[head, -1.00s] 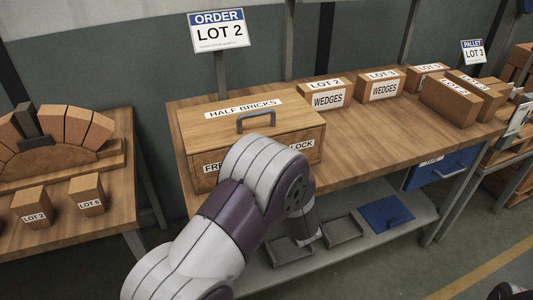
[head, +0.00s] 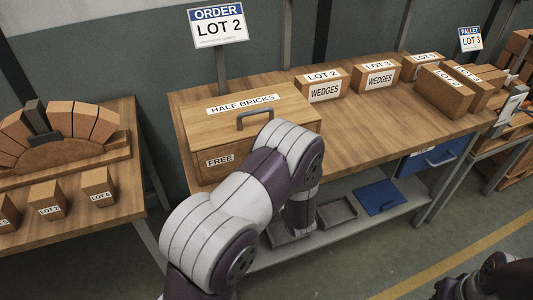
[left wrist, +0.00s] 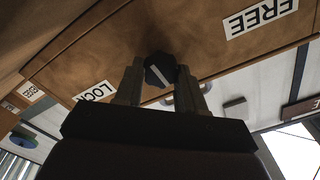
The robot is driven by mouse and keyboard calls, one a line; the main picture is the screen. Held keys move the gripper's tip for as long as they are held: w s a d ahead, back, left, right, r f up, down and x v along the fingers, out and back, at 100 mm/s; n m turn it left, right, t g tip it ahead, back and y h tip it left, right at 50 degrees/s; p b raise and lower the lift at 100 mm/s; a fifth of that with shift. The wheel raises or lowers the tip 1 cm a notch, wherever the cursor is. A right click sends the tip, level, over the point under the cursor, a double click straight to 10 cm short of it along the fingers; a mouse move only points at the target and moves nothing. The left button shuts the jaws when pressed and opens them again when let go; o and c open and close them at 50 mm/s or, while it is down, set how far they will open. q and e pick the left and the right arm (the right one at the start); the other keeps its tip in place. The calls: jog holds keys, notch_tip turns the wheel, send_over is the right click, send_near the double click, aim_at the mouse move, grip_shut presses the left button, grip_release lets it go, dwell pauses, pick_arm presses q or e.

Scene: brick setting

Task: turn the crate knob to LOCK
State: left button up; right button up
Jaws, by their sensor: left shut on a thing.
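The wooden crate (head: 215,130) labelled HALF BRICKS stands on the bench, with a grey handle (head: 255,117) on its lid. Its FREE label (head: 219,160) shows on the front; my left arm hides the LOCK side and the knob in the head view. In the left wrist view, the dark knob (left wrist: 160,70) with a white pointer line sits between the FREE label (left wrist: 261,17) and the LOCK label (left wrist: 95,92), which appear upside down. The pointer line is slanted, lying along neither label clearly. My left gripper (left wrist: 161,78) is shut on the knob. My right gripper is not seen.
Wedge boxes (head: 322,86) and other lot boxes stand along the bench (head: 360,135) to the right; the bench front there is clear. Below are grey trays (head: 337,212) and a blue bin or panel (head: 380,197). A brick arch (head: 62,128) stands on the left table.

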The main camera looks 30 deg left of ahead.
pick_arm(q)
jog(key=shift+m, duration=0.4)
jog(key=o, duration=1)
jog(key=shift+o, duration=0.2)
jog(key=v, duration=1.2)
jog(key=shift+s+d+b, duration=0.25)
jog(key=shift+s+b, duration=0.05)
jog(key=shift+b, duration=0.05)
